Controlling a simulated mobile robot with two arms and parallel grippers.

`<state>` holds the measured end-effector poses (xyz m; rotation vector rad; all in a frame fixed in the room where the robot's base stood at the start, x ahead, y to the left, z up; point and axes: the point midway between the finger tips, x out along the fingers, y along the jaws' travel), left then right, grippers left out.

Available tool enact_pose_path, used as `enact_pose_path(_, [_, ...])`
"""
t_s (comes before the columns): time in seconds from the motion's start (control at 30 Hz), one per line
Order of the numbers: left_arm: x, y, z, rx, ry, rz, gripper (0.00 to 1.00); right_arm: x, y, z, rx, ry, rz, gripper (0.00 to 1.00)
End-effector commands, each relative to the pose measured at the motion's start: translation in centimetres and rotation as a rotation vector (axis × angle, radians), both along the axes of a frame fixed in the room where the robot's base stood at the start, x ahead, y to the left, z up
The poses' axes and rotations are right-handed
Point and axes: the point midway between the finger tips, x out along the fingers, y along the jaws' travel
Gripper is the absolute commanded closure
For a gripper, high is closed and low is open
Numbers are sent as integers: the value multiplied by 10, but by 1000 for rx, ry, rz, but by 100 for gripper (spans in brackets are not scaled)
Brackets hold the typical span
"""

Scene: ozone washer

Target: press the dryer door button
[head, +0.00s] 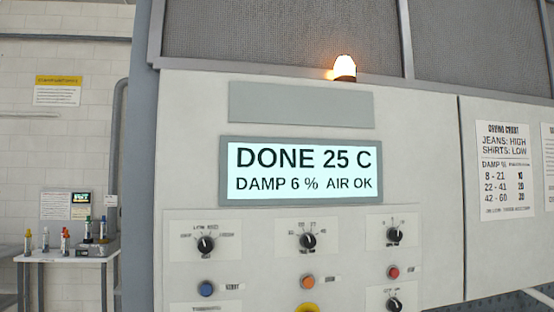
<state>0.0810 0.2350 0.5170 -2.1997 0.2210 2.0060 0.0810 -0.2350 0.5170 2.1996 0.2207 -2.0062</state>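The dryer's control panel (260,262) fills the lower middle of the head view. Its lit screen (303,171) reads "DONE 25 C" and "DAMP 6 % AIR OK". A blue button (206,289), an orange button (307,282) and a red button (393,272) sit in a row below three black knobs. The top of a yellow round part (306,308) shows at the bottom edge. The small labels are too blurred to tell which button is for the door. Neither gripper is in view.
An amber lamp (345,68) glows on top of the panel housing. A drying chart (506,170) hangs on the right. At the left, a small table (70,256) holds several bottles and a device with a small screen (82,198). The panel face looks unobstructed.

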Motion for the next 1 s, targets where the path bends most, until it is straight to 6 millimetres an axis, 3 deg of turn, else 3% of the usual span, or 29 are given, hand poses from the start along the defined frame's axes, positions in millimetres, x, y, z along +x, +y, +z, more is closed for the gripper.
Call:
enact_pose_path(0.03, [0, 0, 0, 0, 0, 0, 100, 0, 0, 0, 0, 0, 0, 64])
enact_pose_path(0.27, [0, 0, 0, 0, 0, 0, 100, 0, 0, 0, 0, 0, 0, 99])
enact_pose_path(1.0, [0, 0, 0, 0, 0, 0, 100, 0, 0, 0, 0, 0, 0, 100])
